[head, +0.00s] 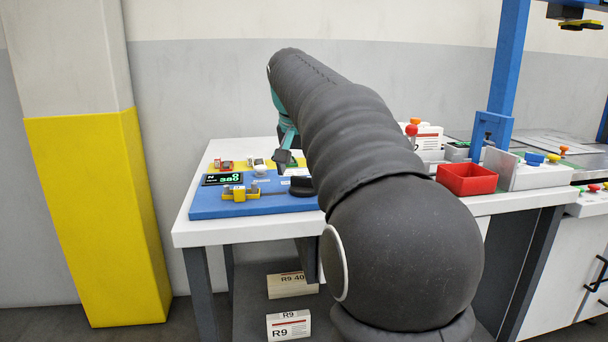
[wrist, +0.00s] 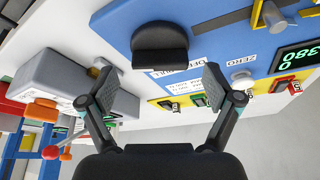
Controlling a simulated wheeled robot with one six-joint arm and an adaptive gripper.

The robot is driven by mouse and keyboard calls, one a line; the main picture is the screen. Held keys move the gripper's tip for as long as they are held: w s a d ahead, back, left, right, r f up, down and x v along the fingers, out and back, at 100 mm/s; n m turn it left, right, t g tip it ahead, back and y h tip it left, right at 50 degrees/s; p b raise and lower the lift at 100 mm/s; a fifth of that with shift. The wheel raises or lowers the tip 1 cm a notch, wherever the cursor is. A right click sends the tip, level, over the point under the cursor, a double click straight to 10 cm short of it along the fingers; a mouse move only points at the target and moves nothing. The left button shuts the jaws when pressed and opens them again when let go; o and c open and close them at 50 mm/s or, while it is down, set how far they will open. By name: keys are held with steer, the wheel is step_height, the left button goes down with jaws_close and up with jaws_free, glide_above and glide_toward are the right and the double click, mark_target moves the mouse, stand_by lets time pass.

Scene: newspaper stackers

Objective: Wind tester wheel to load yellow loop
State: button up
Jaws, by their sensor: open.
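The blue tester (head: 218,207) lies on the white table. Its black wheel (head: 300,187) is at its right end and also shows in the wrist view (wrist: 160,45). The tester's display (head: 222,180) reads 0 over 380. A yellow fixture (head: 240,193) sits on the tester's left part; whether a yellow loop is on it is too small to tell. My gripper (head: 284,158) is above the tester's back edge, partly hidden by my arm. In the wrist view my gripper (wrist: 160,85) is open and empty, its fingertips apart, with the wheel ahead between them.
Small coloured blocks (wrist: 200,98) line the tester's back edge. A grey box (wrist: 75,80) with a knob stands beside the wheel in the wrist view. A red bin (head: 466,178) and a blue post (head: 505,70) are to the right. Boxes (head: 289,324) lie below the table.

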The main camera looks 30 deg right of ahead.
steer(key=shift+w+d+f, duration=0.15)
steer(key=shift+f, duration=0.5)
steer(key=c, duration=1.1)
steer(key=shift+n, duration=0.5)
steer(key=shift+c, duration=0.2)
steer(key=o, duration=1.1)
steer(key=shift+o, duration=0.2)
steer(key=shift+r, duration=0.15)
steer(key=v, duration=1.1)
steer(key=shift+s+r, duration=0.25)
steer(key=shift+r, duration=0.05)
